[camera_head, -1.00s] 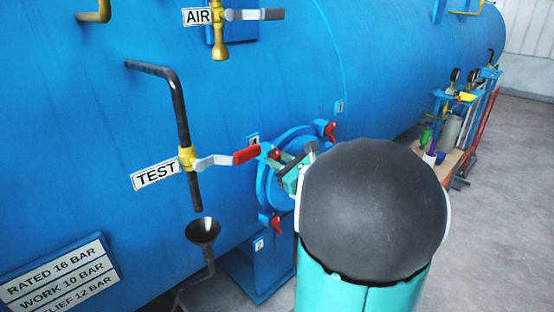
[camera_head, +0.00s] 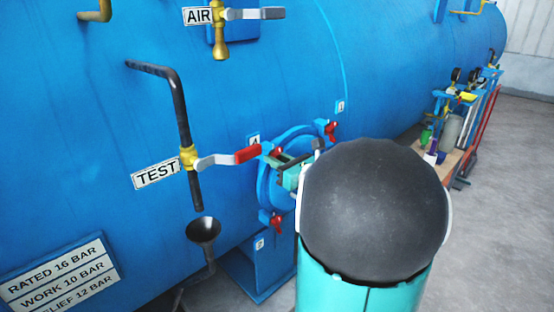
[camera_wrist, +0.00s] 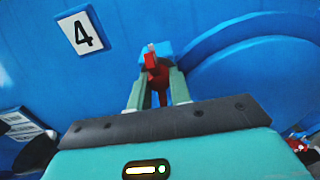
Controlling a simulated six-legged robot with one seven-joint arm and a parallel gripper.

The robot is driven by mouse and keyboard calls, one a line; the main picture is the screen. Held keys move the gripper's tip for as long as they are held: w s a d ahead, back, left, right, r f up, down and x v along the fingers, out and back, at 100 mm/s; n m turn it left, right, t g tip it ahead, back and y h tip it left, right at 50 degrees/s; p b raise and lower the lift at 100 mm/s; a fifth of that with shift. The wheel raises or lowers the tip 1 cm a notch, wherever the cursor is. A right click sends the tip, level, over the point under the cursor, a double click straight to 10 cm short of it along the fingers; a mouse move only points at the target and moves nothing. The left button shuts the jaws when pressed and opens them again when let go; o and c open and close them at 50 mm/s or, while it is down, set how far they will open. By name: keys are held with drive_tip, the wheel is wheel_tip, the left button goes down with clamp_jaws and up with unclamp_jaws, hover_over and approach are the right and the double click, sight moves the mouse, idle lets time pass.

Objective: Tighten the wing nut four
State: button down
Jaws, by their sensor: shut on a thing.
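Wing nut four is the red wing nut (camera_wrist: 156,72) beside the label "4" (camera_wrist: 81,34) in the wrist view. My gripper (camera_wrist: 158,92) is shut on it, with one pale green finger on each side. In the head view my gripper (camera_head: 287,165) is at the upper left of the round blue flange (camera_head: 264,190), and the red nut (camera_head: 277,153) shows at its tips. My own dark arm joint hides much of the flange. Other red wing nuts sit on the rim at upper right (camera_head: 330,130) and at lower left (camera_head: 276,223).
The TEST valve's red-tipped lever (camera_head: 246,154) reaches close to my gripper on its left. A black funnel (camera_head: 203,231) stands below it. The AIR valve (camera_head: 220,40) is higher up. A cart with bottles (camera_head: 452,135) stands at right on open grey floor.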

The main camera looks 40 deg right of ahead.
drive_tip(key=c, duration=1.3)
unclamp_jaws()
drive_tip(key=s, duration=1.4)
drive_tip(key=shift+d, duration=0.2)
drive_tip(key=shift+w, duration=0.1)
